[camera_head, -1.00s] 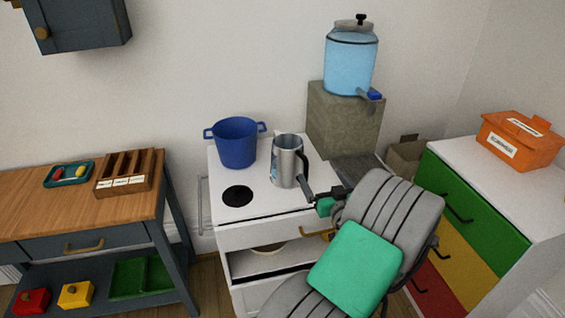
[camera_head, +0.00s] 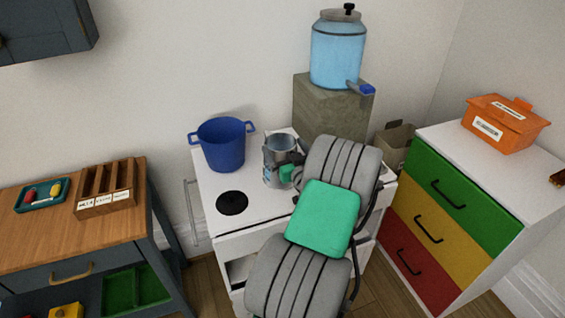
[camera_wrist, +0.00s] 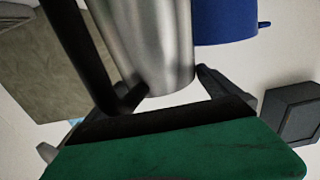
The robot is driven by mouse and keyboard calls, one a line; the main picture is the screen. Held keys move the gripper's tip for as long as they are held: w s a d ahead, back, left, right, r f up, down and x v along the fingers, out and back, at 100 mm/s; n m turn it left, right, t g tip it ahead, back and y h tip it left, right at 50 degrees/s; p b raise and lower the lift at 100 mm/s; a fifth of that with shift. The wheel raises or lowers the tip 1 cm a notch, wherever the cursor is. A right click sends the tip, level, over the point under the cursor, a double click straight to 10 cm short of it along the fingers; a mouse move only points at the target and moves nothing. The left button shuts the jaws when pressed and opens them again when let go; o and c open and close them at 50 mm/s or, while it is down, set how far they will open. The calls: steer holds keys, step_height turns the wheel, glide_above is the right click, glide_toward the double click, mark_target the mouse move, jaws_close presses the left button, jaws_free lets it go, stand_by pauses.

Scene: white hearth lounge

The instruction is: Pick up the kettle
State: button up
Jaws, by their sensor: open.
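The kettle (camera_head: 277,163) is a steel jug with a black handle, upright on the white stove top. In the wrist view its steel body (camera_wrist: 150,45) fills the top middle, and its black handle (camera_wrist: 80,50) runs down the left. My gripper (camera_head: 289,173) is at the kettle's right side in the head view, partly hidden by my arm. In the wrist view my gripper (camera_wrist: 135,108) is open, with a finger on either side of the kettle's lower part and handle. I cannot tell whether the fingers touch it.
A blue pot (camera_head: 223,144) stands close behind and left of the kettle; a black burner (camera_head: 232,203) lies in front. A stone block (camera_head: 318,108) with a blue water dispenser (camera_head: 338,55) stands behind. Coloured drawers (camera_head: 440,215) are on the right.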

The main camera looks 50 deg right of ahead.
steer(key=shift+w+d, duration=0.1)
steer(key=shift+w, duration=0.1)
steer(key=c, duration=1.7)
steer(key=shift+r, duration=0.1)
